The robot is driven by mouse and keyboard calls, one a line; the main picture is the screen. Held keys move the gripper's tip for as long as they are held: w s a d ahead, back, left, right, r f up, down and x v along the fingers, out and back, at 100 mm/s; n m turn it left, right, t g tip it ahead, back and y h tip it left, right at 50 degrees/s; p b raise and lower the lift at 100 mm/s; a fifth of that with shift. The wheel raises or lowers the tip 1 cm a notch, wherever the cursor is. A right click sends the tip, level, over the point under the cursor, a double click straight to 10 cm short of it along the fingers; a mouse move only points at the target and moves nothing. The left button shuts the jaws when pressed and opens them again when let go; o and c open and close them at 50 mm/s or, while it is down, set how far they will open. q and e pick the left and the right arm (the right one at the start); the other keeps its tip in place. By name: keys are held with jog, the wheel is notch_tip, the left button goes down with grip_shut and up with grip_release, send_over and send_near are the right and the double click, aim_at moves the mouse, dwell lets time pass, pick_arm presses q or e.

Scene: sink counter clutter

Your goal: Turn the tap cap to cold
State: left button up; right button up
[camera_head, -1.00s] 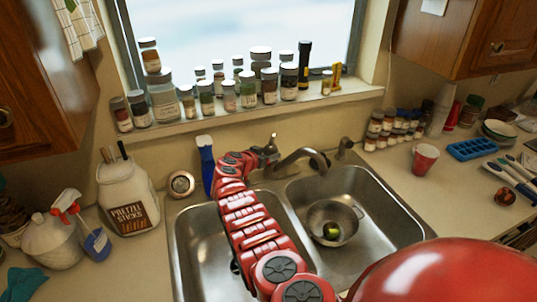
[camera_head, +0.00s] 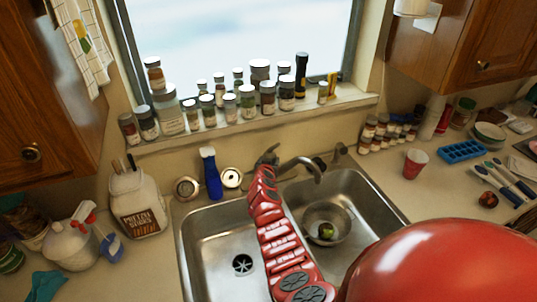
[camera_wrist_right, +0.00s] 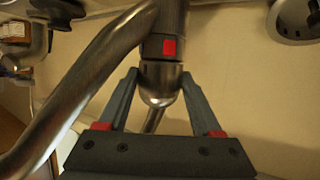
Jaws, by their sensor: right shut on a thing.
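The metal tap (camera_head: 304,163) stands behind the sink, its spout curving toward the right basin. In the right wrist view its pipe (camera_wrist_right: 60,110) runs down to the left, and a red mark (camera_wrist_right: 169,47) shows on the tap body. Below the mark is the rounded metal tap cap (camera_wrist_right: 160,85). My right gripper (camera_wrist_right: 160,76) is shut on the cap, one finger on each side. In the head view my red right arm reaches over the sink to the tap, and the gripper (camera_head: 268,157) is small there. My left gripper is in neither view.
A blue bottle (camera_head: 211,174) and two round dials stand left of the tap. The double sink (camera_head: 186,250) lies in front, with a colander (camera_head: 343,210) in the right basin. Jars line the windowsill (camera_head: 220,128). A red cup (camera_head: 416,164) stands on the right counter.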

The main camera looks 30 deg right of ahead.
jog(key=shift+d+n+t+y+p, duration=0.1)
jog(key=shift+n+t+y+p, duration=0.4)
jog(key=shift+n+p, duration=0.15)
jog(key=o, duration=1.1)
